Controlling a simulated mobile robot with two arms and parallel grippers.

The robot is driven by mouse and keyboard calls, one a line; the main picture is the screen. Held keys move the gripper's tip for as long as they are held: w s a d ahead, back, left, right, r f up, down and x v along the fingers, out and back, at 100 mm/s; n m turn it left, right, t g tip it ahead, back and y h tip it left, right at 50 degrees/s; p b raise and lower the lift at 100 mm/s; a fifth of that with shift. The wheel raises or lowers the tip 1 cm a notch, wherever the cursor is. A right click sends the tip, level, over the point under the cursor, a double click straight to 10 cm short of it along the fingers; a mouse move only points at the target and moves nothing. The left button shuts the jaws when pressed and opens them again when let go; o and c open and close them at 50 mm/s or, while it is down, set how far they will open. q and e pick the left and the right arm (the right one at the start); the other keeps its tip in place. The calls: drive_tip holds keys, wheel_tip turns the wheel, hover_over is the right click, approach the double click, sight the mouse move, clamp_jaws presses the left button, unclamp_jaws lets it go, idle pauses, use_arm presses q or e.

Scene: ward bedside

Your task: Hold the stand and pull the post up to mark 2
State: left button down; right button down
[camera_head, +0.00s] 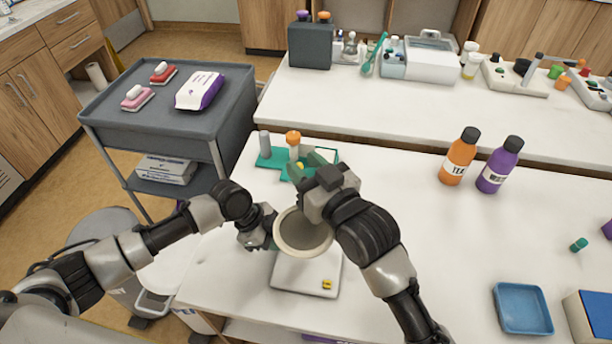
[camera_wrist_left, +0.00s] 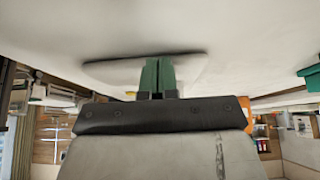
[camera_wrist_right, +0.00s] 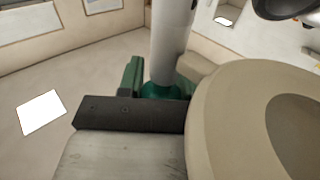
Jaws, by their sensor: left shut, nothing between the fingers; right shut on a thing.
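The stand's white foot (camera_head: 308,278), with a yellow tag, lies flat on the table, partly under a round beige head (camera_head: 303,250). The pale grey post (camera_wrist_right: 168,45) with a teal collar (camera_wrist_right: 160,90) shows in the right wrist view; from the head it is hidden. My right gripper (camera_head: 305,170) is shut on the post near the collar, close beside the beige head (camera_wrist_right: 225,115). My left gripper (camera_head: 272,244) is shut and empty, left of the head. In the left wrist view its green fingertips (camera_wrist_left: 158,75) overlap the white foot (camera_wrist_left: 105,70); contact is unclear. No mark is readable.
A teal board (camera_head: 268,158) with a grey peg and an orange-capped peg stands behind my right gripper. An orange bottle (camera_head: 459,157) and a purple bottle (camera_head: 499,166) stand at right. A blue tray (camera_head: 522,309) is at front right.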

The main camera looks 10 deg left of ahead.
drive_tip(key=c, duration=0.8)
unclamp_jaws()
drive_tip(key=v, duration=1.2)
use_arm(q)
drive_tip(key=shift+r, duration=0.1)
use_arm(e)
drive_tip(key=shift+r, duration=0.1)
use_arm(q)
wheel_tip(320, 180, up, 5)
drive_tip(key=p, duration=0.4)
drive_tip(key=shift+p, duration=0.35)
use_arm(e)
wheel_tip(320, 180, up, 4)
drive_tip(key=shift+r, duration=0.2)
use_arm(q)
drive_tip(key=shift+s, duration=0.1)
use_arm(e)
drive_tip(key=shift+f, duration=0.1)
